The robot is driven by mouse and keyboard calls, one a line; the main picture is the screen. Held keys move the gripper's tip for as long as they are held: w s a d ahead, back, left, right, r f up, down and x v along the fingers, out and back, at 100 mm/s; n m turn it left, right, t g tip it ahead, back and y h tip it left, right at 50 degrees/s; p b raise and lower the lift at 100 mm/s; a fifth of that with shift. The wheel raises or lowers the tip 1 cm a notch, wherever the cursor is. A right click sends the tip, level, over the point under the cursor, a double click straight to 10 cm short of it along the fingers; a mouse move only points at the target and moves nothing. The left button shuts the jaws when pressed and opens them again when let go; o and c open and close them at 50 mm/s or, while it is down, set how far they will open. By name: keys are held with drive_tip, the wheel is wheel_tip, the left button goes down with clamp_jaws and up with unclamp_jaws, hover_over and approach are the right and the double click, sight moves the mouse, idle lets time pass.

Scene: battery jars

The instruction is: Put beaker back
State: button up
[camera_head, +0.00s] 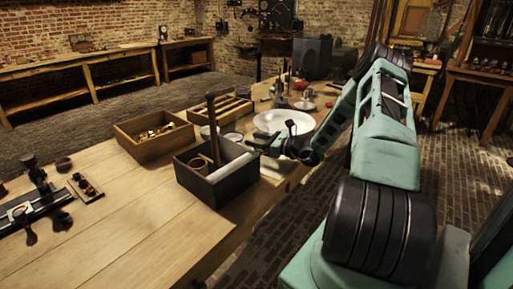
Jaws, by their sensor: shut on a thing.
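My gripper (252,143) is shut beside the white basin and behind the dark box. A small clear glass vessel (233,136), which looks like the beaker, is at its fingertips. It is small in the view, its lower part is hidden by the dark box's rim, and I cannot tell whether it touches the table.
The dark box (210,190) holds a tall wooden rod, a ring and a white roll. A wooden box (152,148) with brass pieces and a slotted wooden tray (220,107) stand nearby. The white basin (275,122) is close to my gripper. The table's (130,215) front middle is clear.

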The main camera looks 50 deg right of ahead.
drive_tip(key=shift+f, duration=1.35)
drive_tip(key=o, duration=1.1)
drive_tip(key=shift+f, duration=0.15)
drive_tip(key=shift+r, duration=0.25)
drive_tip(key=b+v, duration=0.1)
drive_tip(key=v, duration=1.1)
